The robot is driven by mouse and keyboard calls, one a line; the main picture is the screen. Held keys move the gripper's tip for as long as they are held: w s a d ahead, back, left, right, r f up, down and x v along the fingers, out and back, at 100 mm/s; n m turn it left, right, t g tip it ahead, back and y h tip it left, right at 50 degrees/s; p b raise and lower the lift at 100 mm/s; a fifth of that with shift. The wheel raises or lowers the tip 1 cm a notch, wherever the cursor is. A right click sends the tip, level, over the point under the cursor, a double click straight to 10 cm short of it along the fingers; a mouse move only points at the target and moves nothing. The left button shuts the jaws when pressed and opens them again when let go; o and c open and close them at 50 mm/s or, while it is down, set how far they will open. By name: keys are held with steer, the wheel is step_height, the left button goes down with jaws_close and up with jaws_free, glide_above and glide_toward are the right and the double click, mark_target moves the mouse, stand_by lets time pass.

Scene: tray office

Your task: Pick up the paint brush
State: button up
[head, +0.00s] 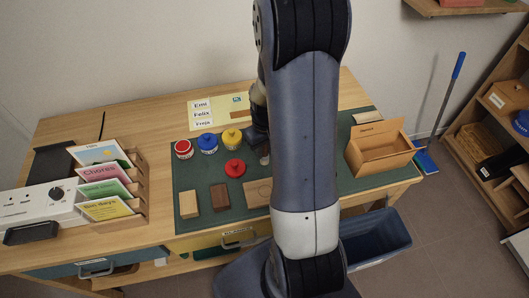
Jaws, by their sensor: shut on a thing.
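My gripper (258,142) is low over the green mat, partly hidden behind my own arm. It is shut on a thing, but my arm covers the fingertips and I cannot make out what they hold. I cannot pick out the paint brush anywhere in the head view. A small pale, greyish thing (265,158) shows just below the gripper at the arm's edge, too small to identify.
Red (183,150), blue (207,143) and yellow (232,138) lidded jars stand left of the gripper, with a red one (235,168) nearer. Several blocks (220,197) lie in front.

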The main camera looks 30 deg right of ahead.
steer(key=shift+c, duration=0.7)
steer(key=shift+r, duration=0.15)
steer(key=shift+r, duration=0.3)
step_height(320, 180, up, 9)
steer(key=shift+r, duration=0.1)
